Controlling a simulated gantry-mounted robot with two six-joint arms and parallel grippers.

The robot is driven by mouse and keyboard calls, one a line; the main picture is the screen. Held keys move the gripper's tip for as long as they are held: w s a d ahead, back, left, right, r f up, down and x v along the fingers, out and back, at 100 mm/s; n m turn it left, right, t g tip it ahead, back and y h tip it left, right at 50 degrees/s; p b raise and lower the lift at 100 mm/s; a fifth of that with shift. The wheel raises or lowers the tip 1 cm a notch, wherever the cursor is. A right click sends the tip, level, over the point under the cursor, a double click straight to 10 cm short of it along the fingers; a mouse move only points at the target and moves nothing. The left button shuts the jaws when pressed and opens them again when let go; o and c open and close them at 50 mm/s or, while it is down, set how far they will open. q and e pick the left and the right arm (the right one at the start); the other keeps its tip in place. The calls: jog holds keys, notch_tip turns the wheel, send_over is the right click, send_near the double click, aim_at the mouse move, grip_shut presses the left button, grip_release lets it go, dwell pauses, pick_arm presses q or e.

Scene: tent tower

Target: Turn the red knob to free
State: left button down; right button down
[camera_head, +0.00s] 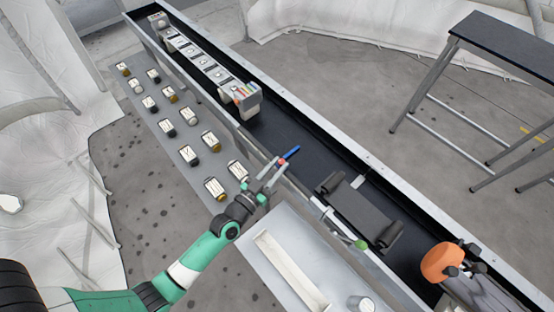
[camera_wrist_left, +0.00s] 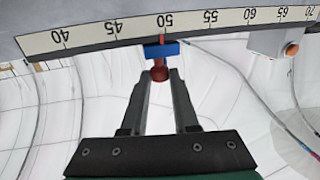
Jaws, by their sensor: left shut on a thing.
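The red knob (camera_wrist_left: 159,72) sits between the fingertips of my left gripper (camera_wrist_left: 160,77), which is shut on it. Just above the knob in the left wrist view is a blue block (camera_wrist_left: 162,51) with a thin red pointer at about 50 on a numbered scale (camera_wrist_left: 110,32). In the head view my left gripper (camera_head: 270,172) reaches the near side of the long dark trough, with the small red knob (camera_head: 281,161) at its tips and the blue bar (camera_head: 289,154) just beyond. I do not make out my right gripper.
A grey board with several labelled cylinders (camera_head: 187,154) lies left of the trough (camera_head: 320,160). A dark roller carriage (camera_head: 360,212) and a panelled strip (camera_head: 205,66) are inside the trough. A grey tray (camera_head: 290,265) is at front; an orange part (camera_head: 440,262) at lower right.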

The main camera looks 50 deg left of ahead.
pick_arm(q)
jog(key=shift+r, duration=0.1)
jog(key=c, duration=0.7)
grip_release()
jog(key=shift+s, duration=0.1)
jog(key=v, duration=1.1)
jog(key=shift+s+d, duration=0.1)
jog(key=shift+s, duration=0.1)
